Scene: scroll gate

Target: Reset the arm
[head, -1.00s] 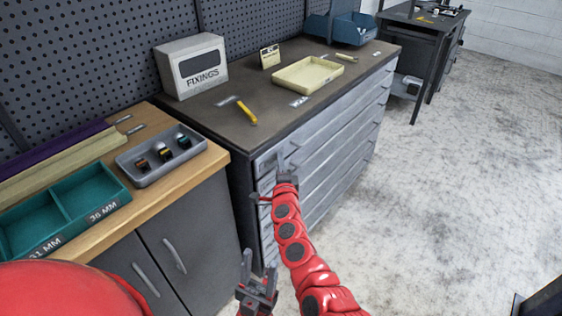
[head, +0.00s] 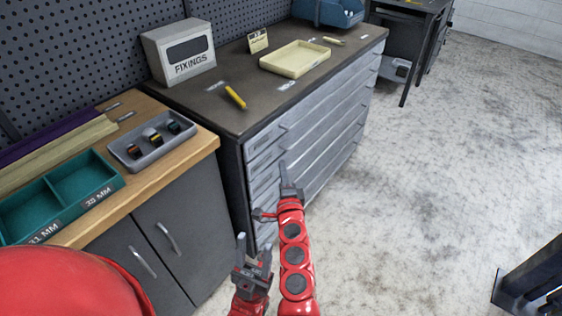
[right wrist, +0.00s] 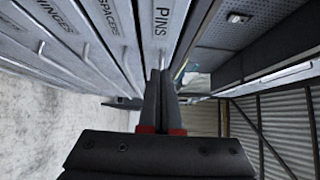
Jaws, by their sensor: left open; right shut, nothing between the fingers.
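My right gripper (head: 287,176) is in front of the grey drawer cabinet (head: 325,135). In the right wrist view my right gripper (right wrist: 160,80) has its two dark fingers together with nothing between them. The drawer fronts beside it read PINS (right wrist: 161,28), SPACERS and HINGES, and the drawers look closed. I cannot tell whether the fingertips touch the cabinet. My left gripper (head: 255,252) is lower in the head view, its fingers apart and empty, in front of the lower cabinet area.
On the cabinet top stand a FIXINGS box (head: 180,52), a yellow-handled tool (head: 236,97) and a cream tray (head: 295,58). On the left, a wooden bench (head: 150,175) holds a grey tray (head: 128,152) and a teal bin (head: 90,177).

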